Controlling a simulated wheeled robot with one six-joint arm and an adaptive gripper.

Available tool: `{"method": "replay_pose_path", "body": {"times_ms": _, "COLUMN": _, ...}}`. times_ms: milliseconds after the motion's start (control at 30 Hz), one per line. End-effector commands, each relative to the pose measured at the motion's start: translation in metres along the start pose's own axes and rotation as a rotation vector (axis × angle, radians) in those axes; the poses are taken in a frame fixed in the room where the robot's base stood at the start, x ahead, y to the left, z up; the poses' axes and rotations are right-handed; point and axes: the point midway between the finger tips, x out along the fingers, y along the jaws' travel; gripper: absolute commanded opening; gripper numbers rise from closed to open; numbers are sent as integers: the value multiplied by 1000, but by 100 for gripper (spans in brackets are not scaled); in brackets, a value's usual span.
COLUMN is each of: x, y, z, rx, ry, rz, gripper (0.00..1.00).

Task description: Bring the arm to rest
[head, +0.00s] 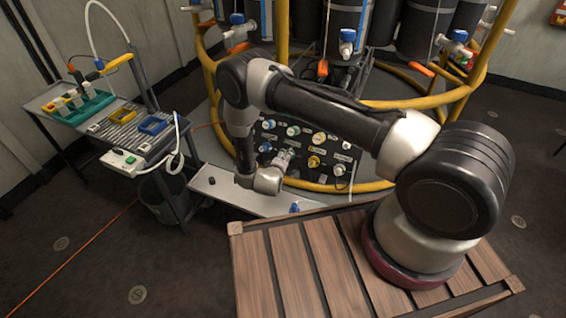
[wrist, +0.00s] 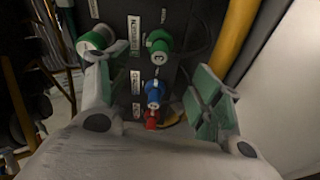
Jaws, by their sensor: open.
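My arm (head: 330,110) reaches left from its base over the wooden slatted deck, then bends down at the elbow. In the head view my gripper (head: 283,160) is low in front of a dark connector panel (head: 334,146). In the wrist view my gripper (wrist: 155,85) is open, with its green-padded fingers wide apart and nothing held. Between and beyond the fingers are a green connector (wrist: 159,43), a blue one (wrist: 154,93) and a red one (wrist: 151,120). A green-and-white connector (wrist: 96,40) is close to the left fingertip; I cannot tell whether they touch.
A yellow tube frame (head: 402,103) rings the panel and dark cylinders. A light ledge (head: 225,196) lies below my gripper, with a small dark knob on it. At left stands a grey cart (head: 45,101) with trays and a power strip (head: 122,162). A bin (head: 160,201) is beneath.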

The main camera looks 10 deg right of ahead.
Motion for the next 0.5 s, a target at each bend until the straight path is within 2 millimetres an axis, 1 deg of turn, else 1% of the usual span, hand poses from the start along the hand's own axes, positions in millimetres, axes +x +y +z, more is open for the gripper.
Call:
{"method": "replay_pose_path", "body": {"times_ms": 233, "x": 0, "y": 0, "z": 0, "rx": 2, "ry": 0, "rz": 0, "gripper": 65}}
{"method": "replay_pose_path", "body": {"times_ms": 300, "x": 0, "y": -1, "z": 0, "rx": 28, "ry": -1, "rz": -2, "gripper": 65}}
{"method": "replay_pose_path", "body": {"times_ms": 333, "x": 0, "y": -4, "z": 1, "rx": 52, "ry": -5, "rz": -16, "gripper": 65}}
{"method": "replay_pose_path", "body": {"times_ms": 367, "x": 0, "y": -10, "z": 3, "rx": 83, "ry": -12, "rz": -41, "gripper": 65}}
{"method": "replay_pose_path", "body": {"times_ms": 433, "x": 0, "y": -30, "z": 4, "rx": 150, "ry": -26, "rz": -131, "gripper": 65}}
{"method": "replay_pose_path", "body": {"times_ms": 467, "x": -2, "y": -41, "z": 7, "rx": 175, "ry": -36, "rz": -177, "gripper": 65}}
{"method": "replay_pose_path", "body": {"times_ms": 500, "x": -7, "y": -57, "z": 13, "rx": 201, "ry": -56, "rz": -247, "gripper": 65}}
